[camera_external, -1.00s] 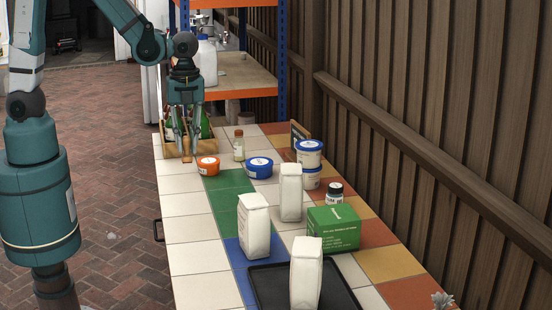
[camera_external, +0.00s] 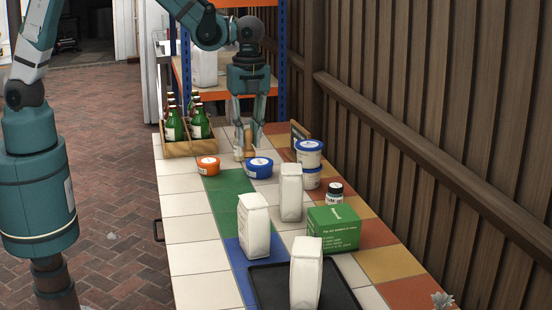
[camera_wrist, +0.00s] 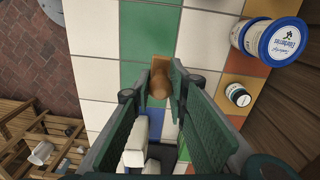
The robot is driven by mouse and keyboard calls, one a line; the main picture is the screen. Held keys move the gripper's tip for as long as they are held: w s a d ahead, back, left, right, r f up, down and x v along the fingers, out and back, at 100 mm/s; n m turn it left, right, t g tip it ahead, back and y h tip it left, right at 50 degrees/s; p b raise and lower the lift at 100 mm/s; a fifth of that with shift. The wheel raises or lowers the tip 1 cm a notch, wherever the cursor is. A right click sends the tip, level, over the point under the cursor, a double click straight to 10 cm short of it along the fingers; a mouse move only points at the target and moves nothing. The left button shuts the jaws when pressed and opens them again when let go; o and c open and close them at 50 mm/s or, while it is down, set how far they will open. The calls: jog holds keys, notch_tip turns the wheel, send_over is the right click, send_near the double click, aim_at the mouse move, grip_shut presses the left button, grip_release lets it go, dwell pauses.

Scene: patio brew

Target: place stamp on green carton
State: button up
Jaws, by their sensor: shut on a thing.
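My gripper (camera_external: 249,150) hangs over the far part of the tiled table, fingers down. It is shut on a brown wooden stamp (camera_external: 250,149), which is largely hidden by the fingers in the external view. In the wrist view the stamp (camera_wrist: 158,82) shows its rounded wooden handle between the fingertips of my gripper (camera_wrist: 160,88). The green carton (camera_external: 333,230) stands on the right side of the table, nearer the camera and well apart from the stamp. Its top is bare.
A wooden crate (camera_external: 190,149) of green bottles is left of my gripper. An orange tub (camera_external: 208,166), a blue tub (camera_external: 258,168) and stacked white tubs (camera_external: 309,160) are near. A fence borders the right.

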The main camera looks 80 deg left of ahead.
jog(key=w+d+r, duration=0.1)
jog(key=w+d, duration=0.2)
jog(key=d, duration=0.1)
jog(key=w+d+p, duration=0.1)
jog(key=w+d, duration=0.2)
jog(key=d, duration=0.1)
jog(key=w+d+r+p, duration=0.1)
jog(key=w+d, duration=0.2)
jog(key=d, duration=0.1)
jog(key=shift+r, duration=0.3)
jog(key=w+d+p, duration=0.1)
jog(key=w+d, duration=0.2)
jog(key=d, duration=0.5)
jog(key=w+d+r+p, duration=0.1)
jog(key=w+d+p, duration=0.1)
jog(key=d, duration=0.6)
jog(key=shift+w+d+r+n, duration=0.3)
jog(key=shift+w+n, duration=0.1)
jog(key=shift+w, duration=0.4)
jog(key=shift+f, duration=0.2)
send_near(334, 214)
jog(key=shift+f, duration=0.1)
jog(key=shift+f, duration=1.85)
jog(key=shift+f, duration=0.2)
jog(key=o, duration=0.8)
jog(key=shift+c, duration=0.2)
jog(key=shift+o, duration=0.4)
jog(key=shift+r, duration=0.1)
